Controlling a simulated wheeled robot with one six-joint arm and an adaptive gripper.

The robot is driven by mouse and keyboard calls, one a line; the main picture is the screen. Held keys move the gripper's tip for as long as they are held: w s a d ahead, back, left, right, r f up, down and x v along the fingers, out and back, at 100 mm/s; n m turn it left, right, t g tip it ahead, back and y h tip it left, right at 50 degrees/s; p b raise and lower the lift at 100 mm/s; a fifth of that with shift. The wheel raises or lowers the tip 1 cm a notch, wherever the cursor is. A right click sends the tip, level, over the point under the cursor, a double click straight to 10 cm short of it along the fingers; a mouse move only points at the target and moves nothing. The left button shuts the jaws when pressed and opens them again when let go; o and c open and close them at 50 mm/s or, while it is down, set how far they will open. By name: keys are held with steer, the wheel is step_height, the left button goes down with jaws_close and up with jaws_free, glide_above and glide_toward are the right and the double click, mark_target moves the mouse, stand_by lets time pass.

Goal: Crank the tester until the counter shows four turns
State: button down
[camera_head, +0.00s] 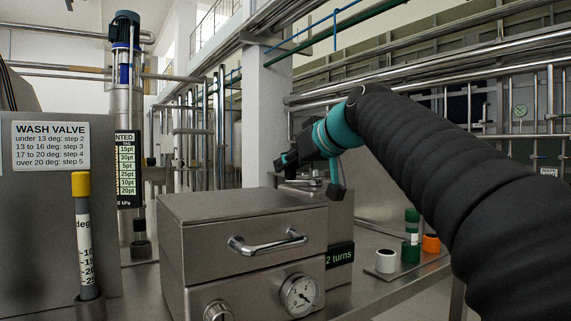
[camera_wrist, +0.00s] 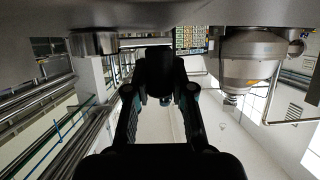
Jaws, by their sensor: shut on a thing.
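The tester (camera_head: 342,212) is a steel box on the bench, partly hidden behind a larger steel box. Its dark counter (camera_head: 340,256) reads "2 turns" in green. My gripper (camera_head: 284,160) is above the tester's top in the head view, reaching in from the right.
The steel box (camera_head: 240,235) in front has a bar handle (camera_head: 267,242) and a round gauge (camera_head: 299,295). A wash valve sign (camera_head: 50,145) is at left.

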steer(key=shift+d, duration=0.1)
stand_by(0.3)
steer(key=c, duration=1)
jaws_free()
steer(key=shift+d, duration=0.15)
steer(key=v, duration=1.1)
steer(key=shift+s+r, duration=0.2)
steer(key=shift+s, duration=0.25)
